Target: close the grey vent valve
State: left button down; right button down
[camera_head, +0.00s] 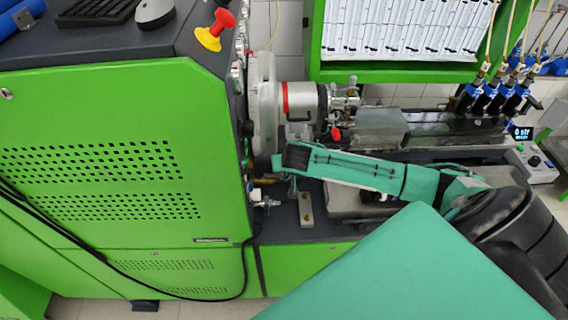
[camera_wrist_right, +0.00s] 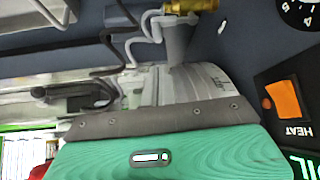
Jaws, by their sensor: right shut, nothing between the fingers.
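A brass valve fitting (camera_wrist_right: 190,6) with a grey lever (camera_wrist_right: 174,42) hanging from it shows at the top of the right wrist view; I take this to be the grey vent valve. In the head view a small brass fitting (camera_head: 264,182) sits low on the right side of the green cabinet, but its lever is not clear. My right gripper (camera_head: 277,162) reaches in from the right beside the cabinet, just above that fitting. It is shut and empty. I cannot tell whether it touches the lever. My left gripper is not in view.
The green cabinet (camera_head: 100,110) stands at the left, with a red and yellow knob (camera_head: 215,30) on top. A silver pump housing (camera_head: 303,100) lies behind my right arm. An orange HEAT switch (camera_wrist_right: 284,99) is at the right in the wrist view. Thin grey pipes (camera_wrist_right: 128,35) run beside the lever.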

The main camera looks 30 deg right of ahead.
jog(key=p+x, duration=0.2)
jog(key=x, duration=0.5)
jog(key=shift+w+d+f+p, duration=0.1)
jog(key=shift+w+f+p, duration=0.05)
jog(key=shift+p, duration=0.2)
jog(key=shift+x, duration=0.9)
jog(key=shift+f, duration=0.1)
